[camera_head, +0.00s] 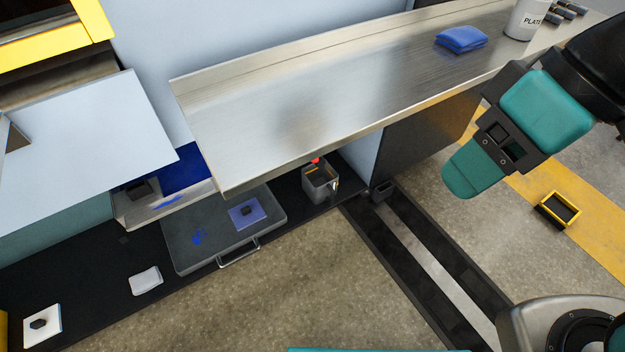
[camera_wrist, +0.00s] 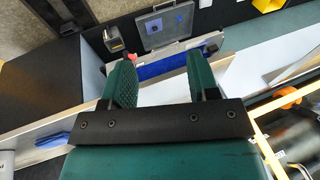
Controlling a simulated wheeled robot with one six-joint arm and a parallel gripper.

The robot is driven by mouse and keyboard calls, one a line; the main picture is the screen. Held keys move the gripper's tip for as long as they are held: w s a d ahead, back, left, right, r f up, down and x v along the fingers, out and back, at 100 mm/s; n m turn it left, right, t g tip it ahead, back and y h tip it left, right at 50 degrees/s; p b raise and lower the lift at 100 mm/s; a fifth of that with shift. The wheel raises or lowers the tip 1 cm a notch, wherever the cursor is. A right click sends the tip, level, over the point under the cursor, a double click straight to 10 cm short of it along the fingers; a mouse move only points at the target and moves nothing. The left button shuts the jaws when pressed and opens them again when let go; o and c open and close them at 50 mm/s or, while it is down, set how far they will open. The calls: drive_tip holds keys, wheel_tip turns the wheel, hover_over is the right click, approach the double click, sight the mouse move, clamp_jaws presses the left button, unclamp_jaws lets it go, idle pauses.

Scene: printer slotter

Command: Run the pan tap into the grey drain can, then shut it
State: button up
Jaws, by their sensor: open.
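The grey drain can (camera_head: 311,183) stands on the dark floor strip below the front edge of the steel bench. A small red part (camera_head: 316,160), which looks like the pan tap's handle, shows just above the can's rim; the rest of the tap is hidden under the bench. In the wrist view the can (camera_wrist: 113,41) and the red part (camera_wrist: 132,56) appear beyond my left-hand finger. My gripper (camera_head: 472,172) is well right of the can and higher, beside the bench. Its green fingers (camera_wrist: 164,83) are apart with nothing between them.
The steel bench (camera_head: 290,105) overhangs the can; a blue cloth (camera_head: 461,40) and a white bucket (camera_head: 525,20) are on it. A grey tray (camera_head: 190,250) with a front handle lies left of the can. A yellow box (camera_head: 572,207) sits right. Floor in front is clear.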

drive_tip(key=w+a+f+n+t+y+b, duration=0.1)
drive_tip(key=w+a+f+n+y+b, duration=0.15)
drive_tip(key=f+b, duration=0.7)
drive_tip(key=w+a+f+n+y+b, duration=0.2)
drive_tip(key=w+a+f+n+b, duration=0.1)
drive_tip(key=f+b, duration=0.7)
drive_tip(key=w+a+f+n+t+y+b, duration=0.1)
drive_tip(key=w+a+f+n+y+b, duration=0.15)
drive_tip(key=f+b, duration=0.7)
drive_tip(key=w+d+f+n+t+y+b, duration=0.1)
drive_tip(key=w+f+t+b, duration=0.45)
drive_tip(key=w, duration=0.25)
drive_tip(key=w+d+f+t+y+b, duration=0.1)
drive_tip(key=w+d+f+t+b, duration=0.1)
drive_tip(key=w+f+t+b, duration=0.35)
drive_tip(key=shift+g, duration=0.5)
drive_tip(key=p+x, duration=0.3)
drive_tip(key=x, duration=0.3)
drive_tip(key=w+d+p+x, duration=0.1)
drive_tip(key=p+x, duration=0.3)
drive_tip(key=x, duration=0.3)
drive_tip(key=w+p+x, duration=0.1)
drive_tip(key=p+x, duration=0.3)
drive_tip(key=x, duration=0.2)
drive_tip(key=shift+w+d+f, duration=0.1)
drive_tip(key=shift+d+f, duration=0.1)
drive_tip(key=shift+c, duration=0.3)
